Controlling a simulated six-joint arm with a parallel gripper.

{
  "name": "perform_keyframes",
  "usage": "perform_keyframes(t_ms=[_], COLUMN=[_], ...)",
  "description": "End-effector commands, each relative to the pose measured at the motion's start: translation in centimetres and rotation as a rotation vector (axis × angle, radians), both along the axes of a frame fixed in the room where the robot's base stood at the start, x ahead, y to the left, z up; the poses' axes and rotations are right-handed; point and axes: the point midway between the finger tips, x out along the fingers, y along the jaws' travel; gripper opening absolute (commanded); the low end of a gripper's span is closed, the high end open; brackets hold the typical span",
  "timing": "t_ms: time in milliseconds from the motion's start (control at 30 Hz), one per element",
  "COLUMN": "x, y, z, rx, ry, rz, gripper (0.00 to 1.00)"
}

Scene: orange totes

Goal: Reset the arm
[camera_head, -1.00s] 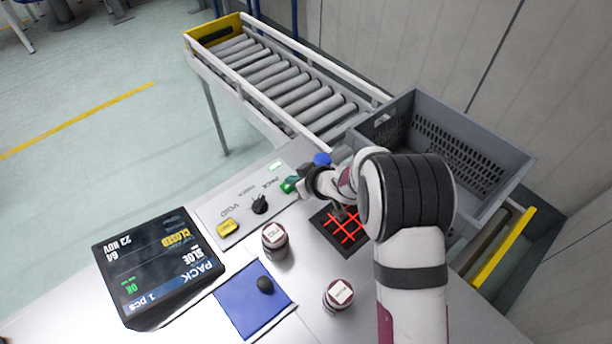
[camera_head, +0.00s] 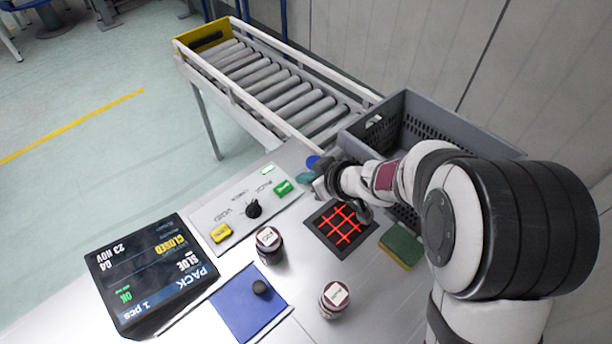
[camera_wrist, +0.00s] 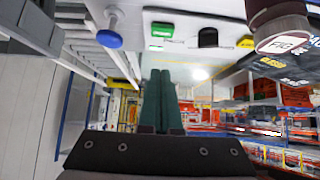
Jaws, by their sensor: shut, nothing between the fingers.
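My gripper (camera_head: 305,178) is over the right end of the control panel, beside the blue knob (camera_head: 313,162) and the green PACK button (camera_head: 284,188). Its dark green fingers also show in the wrist view (camera_wrist: 158,75), pressed together with nothing between them. In the wrist view the fingers point toward the panel edge, with the green button (camera_wrist: 162,30) just beyond the tips. The blue knob (camera_wrist: 109,39) is to their left there. My arm reaches in from the right and covers part of the grey crate.
A grey crate (camera_head: 480,142) stands behind my arm by the roller conveyor (camera_head: 275,85). Two jars (camera_head: 268,243) (camera_head: 334,298), a blue mat (camera_head: 245,315), a screen (camera_head: 150,270), a red-lit grid (camera_head: 340,228) and a sponge (camera_head: 402,246) are on the table.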

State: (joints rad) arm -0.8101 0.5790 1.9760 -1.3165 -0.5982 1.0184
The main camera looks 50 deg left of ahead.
Motion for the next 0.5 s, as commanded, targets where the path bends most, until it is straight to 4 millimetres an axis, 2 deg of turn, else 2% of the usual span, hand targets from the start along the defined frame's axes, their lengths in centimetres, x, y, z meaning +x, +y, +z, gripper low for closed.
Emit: perform_keyframes(t_ms=[367, 433, 467, 500], x=[0.1, 1.3, 2.4, 4.5], y=[0.0, -0.6, -1.2, -2.7], z=[0.0, 0.6, 1.2, 2.2], rx=[0.0, 0.0, -0.001, -0.007], ry=[-0.001, -0.016, -0.033, -0.058], rz=[-0.003, -0.05, -0.094, -0.181], gripper=[0.0, 0.0, 0.0, 0.0])
